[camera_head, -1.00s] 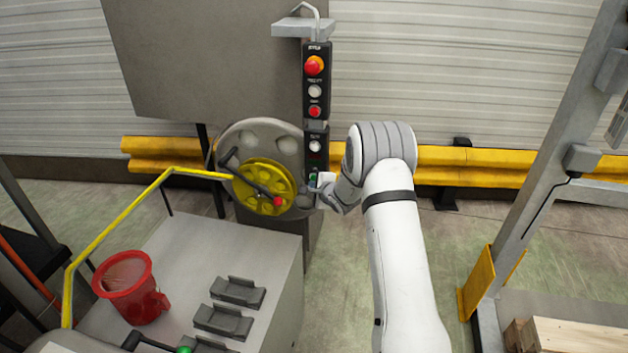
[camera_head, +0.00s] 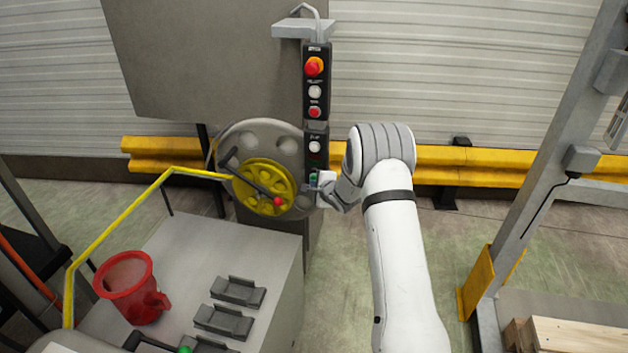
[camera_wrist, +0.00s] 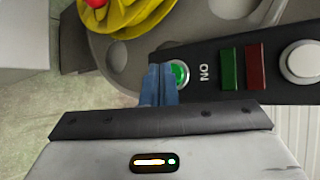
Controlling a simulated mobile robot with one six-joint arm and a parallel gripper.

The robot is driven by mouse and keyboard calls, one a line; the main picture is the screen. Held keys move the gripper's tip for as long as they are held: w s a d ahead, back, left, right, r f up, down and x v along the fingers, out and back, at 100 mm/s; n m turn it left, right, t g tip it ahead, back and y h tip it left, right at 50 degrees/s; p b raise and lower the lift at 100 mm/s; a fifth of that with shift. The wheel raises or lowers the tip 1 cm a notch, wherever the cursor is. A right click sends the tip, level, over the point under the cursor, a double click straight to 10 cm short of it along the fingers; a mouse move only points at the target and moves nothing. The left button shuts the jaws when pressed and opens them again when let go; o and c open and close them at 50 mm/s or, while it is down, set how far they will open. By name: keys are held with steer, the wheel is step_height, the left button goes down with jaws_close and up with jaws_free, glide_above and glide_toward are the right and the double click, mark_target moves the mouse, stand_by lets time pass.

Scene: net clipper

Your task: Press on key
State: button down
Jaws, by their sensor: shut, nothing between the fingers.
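The key is a round green button with a pale ring (camera_wrist: 181,73), marked "ON", at the lower end of the black control panel (camera_head: 316,95). In the wrist view my gripper (camera_wrist: 160,75) has its blue fingers shut together, with nothing between them. The fingertips lie over the left part of the green button and hide some of it; whether they touch it I cannot tell. In the head view my gripper (camera_head: 312,188) is at the panel's lower end, in front of my white arm.
A yellow wheel with a red-knobbed crank (camera_head: 265,187) sits just left of the panel. Higher on the panel are a red stop knob (camera_head: 314,66), white buttons and a red button. A red mug-like container (camera_head: 128,286) and grey holders stand on the bench.

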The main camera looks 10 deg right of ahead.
steer(key=shift+w+d, duration=0.15)
steer(key=shift+w, duration=0.2)
stand_by(0.5)
steer(key=shift+s, duration=0.1)
steer(key=shift+s+a, duration=0.3)
steer(key=shift+s, duration=0.35)
steer(key=s, duration=0.1)
steer(key=s+a, duration=0.1)
steer(key=s, duration=0.1)
steer(key=s+a, duration=0.1)
steer(key=shift+s+b, duration=0.35)
steer(key=shift+b, duration=0.05)
stand_by(0.6)
